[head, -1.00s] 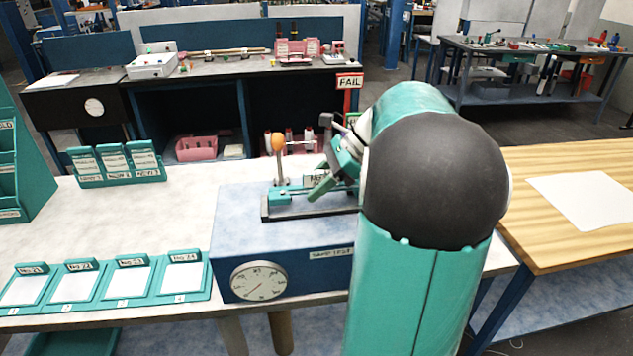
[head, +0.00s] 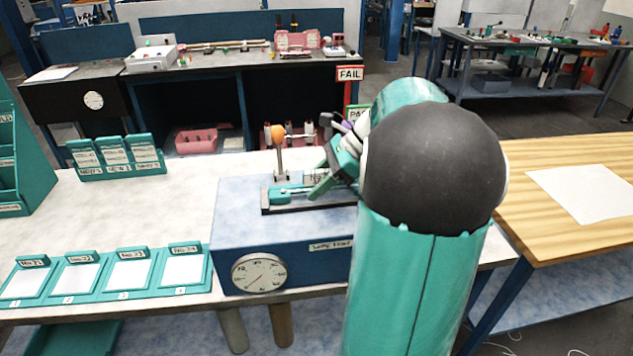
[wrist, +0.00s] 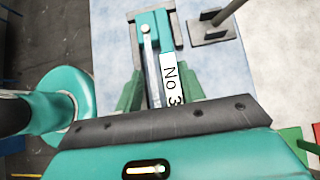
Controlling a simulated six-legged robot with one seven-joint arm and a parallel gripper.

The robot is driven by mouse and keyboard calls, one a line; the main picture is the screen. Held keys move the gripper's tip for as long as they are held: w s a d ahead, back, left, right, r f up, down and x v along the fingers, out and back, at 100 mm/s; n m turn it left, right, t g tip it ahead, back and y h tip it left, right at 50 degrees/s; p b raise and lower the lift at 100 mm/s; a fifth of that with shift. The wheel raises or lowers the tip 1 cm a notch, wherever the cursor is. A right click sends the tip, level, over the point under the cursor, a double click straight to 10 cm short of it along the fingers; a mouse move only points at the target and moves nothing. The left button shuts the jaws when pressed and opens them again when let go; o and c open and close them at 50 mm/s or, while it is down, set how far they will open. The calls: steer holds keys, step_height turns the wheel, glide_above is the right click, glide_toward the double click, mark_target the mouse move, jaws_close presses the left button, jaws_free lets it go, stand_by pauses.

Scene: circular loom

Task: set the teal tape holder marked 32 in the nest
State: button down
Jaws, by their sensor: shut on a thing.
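The teal tape holder (wrist: 138,60) is between my gripper's green fingers (wrist: 158,88) in the wrist view. Its white label reads "No 3", and the rest is hidden by my wrist. A pale rod with a round end lies along it. Its far end is at a grey U-shaped nest (wrist: 178,30) on the blue block. In the head view, the teal holder (head: 288,192) lies low along the dark nest base (head: 268,209), with my gripper (head: 325,182) at its right end. I cannot tell whether it is fully seated.
A post with an orange knob (head: 278,132) stands close behind the nest. The blue block (head: 225,235) carries a dial (head: 259,273). A teal tray of numbered cards (head: 105,280) lies left; a teal card rack (head: 115,157) stands behind. The white tabletop between is clear.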

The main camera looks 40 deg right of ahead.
steer(key=shift+f, duration=0.35)
stand_by(1.0)
steer(key=shift+r, duration=0.25)
stand_by(0.6)
steer(key=shift+f, duration=0.25)
steer(key=shift+r, duration=0.2)
stand_by(0.5)
steer(key=shift+f, duration=0.2)
